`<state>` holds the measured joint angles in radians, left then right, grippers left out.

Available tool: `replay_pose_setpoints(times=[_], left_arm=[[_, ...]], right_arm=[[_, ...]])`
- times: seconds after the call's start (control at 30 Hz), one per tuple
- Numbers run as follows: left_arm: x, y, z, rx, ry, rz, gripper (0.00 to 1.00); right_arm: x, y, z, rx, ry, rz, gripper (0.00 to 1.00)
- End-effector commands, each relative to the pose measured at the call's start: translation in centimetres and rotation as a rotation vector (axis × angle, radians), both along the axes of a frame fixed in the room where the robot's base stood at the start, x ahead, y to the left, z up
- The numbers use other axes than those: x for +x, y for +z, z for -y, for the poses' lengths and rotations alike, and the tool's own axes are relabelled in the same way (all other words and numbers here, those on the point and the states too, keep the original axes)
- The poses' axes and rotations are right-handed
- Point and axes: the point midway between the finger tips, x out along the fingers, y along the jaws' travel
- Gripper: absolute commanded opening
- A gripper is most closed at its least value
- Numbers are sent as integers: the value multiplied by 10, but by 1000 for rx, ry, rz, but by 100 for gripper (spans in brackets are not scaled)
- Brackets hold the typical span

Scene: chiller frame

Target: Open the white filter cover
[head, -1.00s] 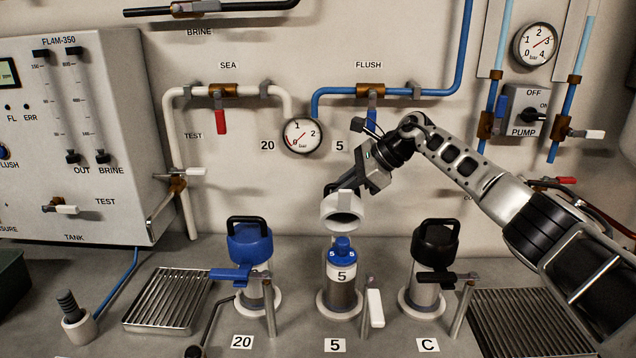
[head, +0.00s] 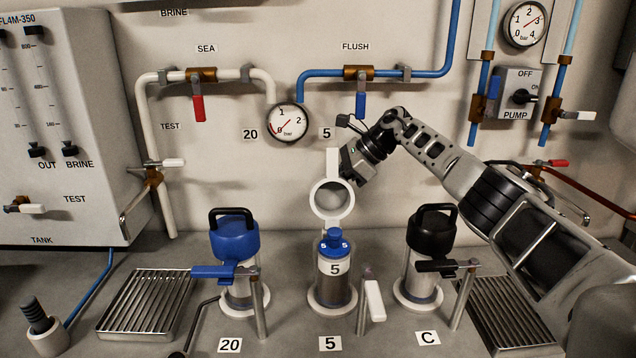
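The white filter cover (head: 329,212) is a ring-shaped cap with a white handle on top. It is off its housing and tilted, with its open underside facing the camera. My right gripper (head: 347,170) is at the cover's handle and appears shut on it; the fingertips are partly hidden. Below the cover stands the middle filter housing (head: 334,290), marked 5, open at the top. A blue-topped cartridge (head: 335,243) stands upright in it, clear of the cover. My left gripper is not in view.
A blue-capped housing (head: 236,240) stands left and a black-capped one (head: 432,235) right. Metal grates (head: 147,300) lie on both sides. A white-handled lever (head: 374,299) stands beside the middle housing. Gauges and pipes line the wall behind.

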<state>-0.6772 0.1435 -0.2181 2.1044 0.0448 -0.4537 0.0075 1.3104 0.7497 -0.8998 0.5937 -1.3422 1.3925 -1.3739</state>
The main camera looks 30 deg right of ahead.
Motion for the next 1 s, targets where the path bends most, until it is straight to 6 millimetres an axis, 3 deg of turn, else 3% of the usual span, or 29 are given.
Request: replay_pose_setpoints(times=[0.53, 0.57, 0.6, 1.0], left_arm=[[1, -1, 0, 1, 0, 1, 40], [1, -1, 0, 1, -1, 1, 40], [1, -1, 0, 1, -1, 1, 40], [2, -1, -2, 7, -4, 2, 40]], right_arm=[[-4, -7, 6, 8, -4, -29, 0], [-4, -7, 6, 8, -4, -29, 17], [-4, -7, 6, 9, -3, -29, 21], [-4, -7, 4, 3, 0, -27, 21]])
